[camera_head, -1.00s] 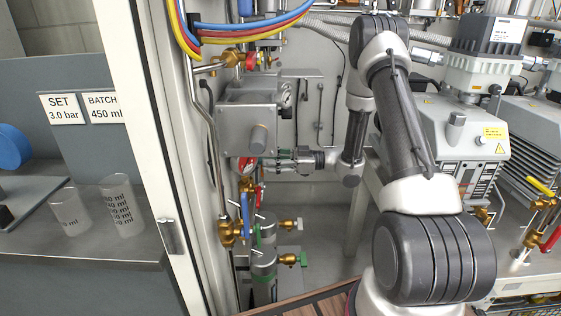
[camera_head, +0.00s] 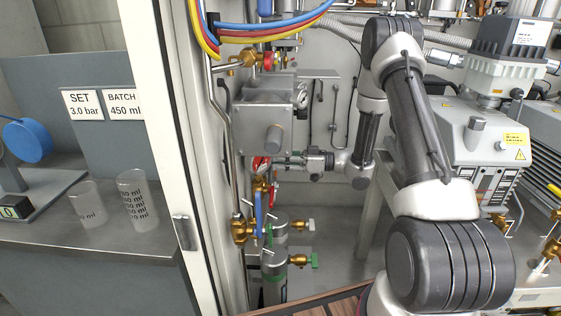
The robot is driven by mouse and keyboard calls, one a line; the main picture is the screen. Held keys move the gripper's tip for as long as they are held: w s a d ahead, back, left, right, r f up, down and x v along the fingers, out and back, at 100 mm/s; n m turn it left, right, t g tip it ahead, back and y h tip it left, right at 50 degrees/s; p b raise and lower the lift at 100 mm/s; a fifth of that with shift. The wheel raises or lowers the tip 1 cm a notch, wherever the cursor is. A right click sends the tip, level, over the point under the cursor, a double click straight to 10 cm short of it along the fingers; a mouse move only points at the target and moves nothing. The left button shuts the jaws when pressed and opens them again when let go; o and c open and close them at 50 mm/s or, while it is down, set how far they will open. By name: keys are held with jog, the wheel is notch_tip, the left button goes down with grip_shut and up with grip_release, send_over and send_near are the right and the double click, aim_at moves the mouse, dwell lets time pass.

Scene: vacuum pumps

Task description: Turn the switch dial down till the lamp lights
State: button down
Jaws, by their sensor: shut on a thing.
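A red-and-white round part, which looks like the switch dial (camera_head: 261,163), sits just under a grey box (camera_head: 250,122) on the cabinet's back wall. My gripper (camera_head: 277,163) reaches it from the right, level and pointing left, and is shut on it. The fingers are small in the picture and hide part of the dial, so its setting cannot be read. I cannot make out a lit lamp.
Blue, red and yellow hoses (camera_head: 270,33) hang above. Brass valves (camera_head: 243,230) and green-banded cylinders (camera_head: 274,262) stand close below my gripper. A white cabinet post (camera_head: 172,120) is at the left. A bench (camera_head: 110,245) with measuring cups (camera_head: 135,200) lies beyond it. Pumps (camera_head: 470,140) stand at the right.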

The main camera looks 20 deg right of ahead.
jog(key=c, duration=1.2)
grip_release()
jog(key=shift+d, duration=0.15)
jog(key=shift+v, duration=0.9)
jog(key=shift+v, duration=2.95)
